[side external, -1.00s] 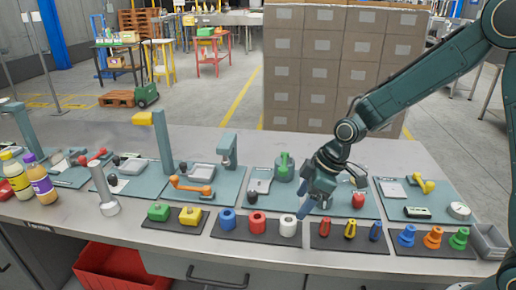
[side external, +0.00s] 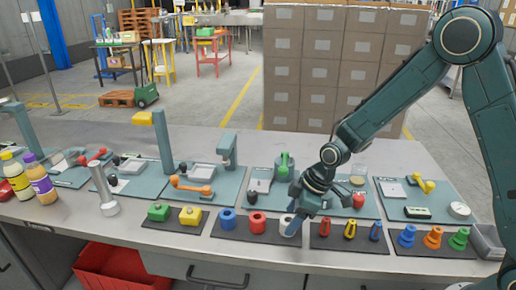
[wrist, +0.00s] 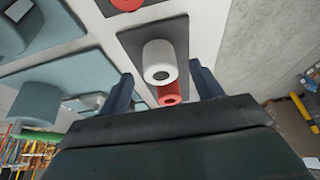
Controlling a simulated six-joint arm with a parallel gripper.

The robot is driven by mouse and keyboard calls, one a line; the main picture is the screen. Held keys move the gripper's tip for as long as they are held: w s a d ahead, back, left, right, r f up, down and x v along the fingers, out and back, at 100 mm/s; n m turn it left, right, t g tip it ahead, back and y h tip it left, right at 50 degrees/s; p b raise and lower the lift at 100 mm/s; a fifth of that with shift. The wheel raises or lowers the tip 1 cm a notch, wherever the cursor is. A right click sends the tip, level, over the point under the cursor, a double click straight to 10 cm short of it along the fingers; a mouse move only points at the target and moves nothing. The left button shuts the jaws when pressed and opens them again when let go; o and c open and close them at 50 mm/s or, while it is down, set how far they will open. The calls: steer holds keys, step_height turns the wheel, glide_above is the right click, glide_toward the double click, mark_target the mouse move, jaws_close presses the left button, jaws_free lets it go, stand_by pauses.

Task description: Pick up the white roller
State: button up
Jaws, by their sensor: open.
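The white roller (side external: 284,229) is a short cylinder with a hole in its middle. It stands upright on a dark mat (side external: 232,234), beside a red roller (side external: 257,222) and a blue roller (side external: 227,219). In the wrist view, the white roller (wrist: 160,52) shows between the two spread fingertips of my gripper (wrist: 161,72), with a gap on each side. The red roller (wrist: 170,92) shows beyond it, between the fingers. Nothing is held.
A mat with slim red, yellow and blue pieces (side external: 350,230) lies just right of the roller mat. Green and yellow blocks (side external: 190,215) lie to the left. A teal board with a red piece (side external: 358,200) lies behind. The bench's front edge is close.

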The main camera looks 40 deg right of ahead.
steer(key=shift+x, duration=1.45)
steer(key=c, duration=1.1)
